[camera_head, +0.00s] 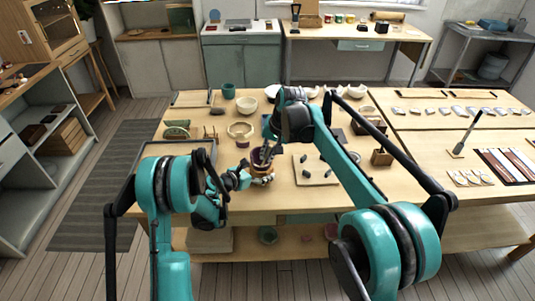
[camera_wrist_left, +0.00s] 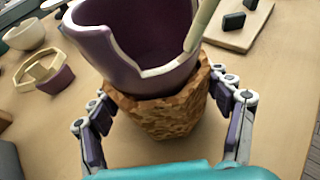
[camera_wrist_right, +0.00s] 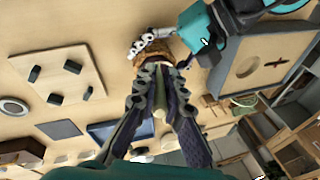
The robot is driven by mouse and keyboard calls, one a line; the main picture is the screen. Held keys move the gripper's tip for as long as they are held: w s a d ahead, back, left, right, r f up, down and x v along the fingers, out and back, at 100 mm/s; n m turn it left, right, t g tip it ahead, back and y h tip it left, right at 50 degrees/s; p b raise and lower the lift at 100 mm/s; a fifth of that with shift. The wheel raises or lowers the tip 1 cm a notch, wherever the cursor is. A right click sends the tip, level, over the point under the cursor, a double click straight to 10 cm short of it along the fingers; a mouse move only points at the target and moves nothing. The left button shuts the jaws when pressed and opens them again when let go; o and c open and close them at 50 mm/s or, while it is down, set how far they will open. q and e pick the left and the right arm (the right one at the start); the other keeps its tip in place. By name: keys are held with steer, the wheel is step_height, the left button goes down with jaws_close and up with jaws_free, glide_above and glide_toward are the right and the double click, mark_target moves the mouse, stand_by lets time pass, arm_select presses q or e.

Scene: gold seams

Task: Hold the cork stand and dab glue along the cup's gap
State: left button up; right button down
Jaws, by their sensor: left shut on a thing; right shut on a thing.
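The cork stand (camera_wrist_left: 165,112) is brown and faceted. My left gripper (camera_wrist_left: 165,125) is shut on it, with one finger at each side. The cup (camera_wrist_left: 122,58), dark purple with a pale broken edge, sits upright in the stand; a notch in its rim faces the left wrist camera. My right gripper (camera_wrist_right: 158,95) is shut on a thin cream stick (camera_wrist_right: 159,98), which points down at the cup. In the left wrist view the stick's end (camera_wrist_left: 203,22) is at the notch's right side; whether it touches is unclear. The cup (camera_head: 257,158) is partly hidden by my right gripper in the head view.
A pale board with several dark pieces (camera_head: 318,170) lies right of the cup. Bowls (camera_head: 241,130) stand behind it. A wooden block (camera_head: 382,157) and a tray with a round hole (camera_wrist_right: 262,62) are nearby. The table's front edge is close.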

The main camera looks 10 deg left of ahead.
steer(key=shift+r, duration=0.1)
stand_by(0.7)
steer(key=shift+w+d, duration=0.1)
steer(key=shift+w+d+r, duration=0.1)
steer(key=shift+w+d, duration=0.35)
steer(key=shift+d, duration=0.35)
steer(key=shift+f, duration=0.3)
stand_by(0.8)
steer(key=shift+r, duration=0.2)
step_height(320, 180, up, 8)
stand_by(1.0)
stand_by(0.6)
arm_select(q)
steer(key=o, duration=1.3)
steer(key=shift+c, duration=0.2)
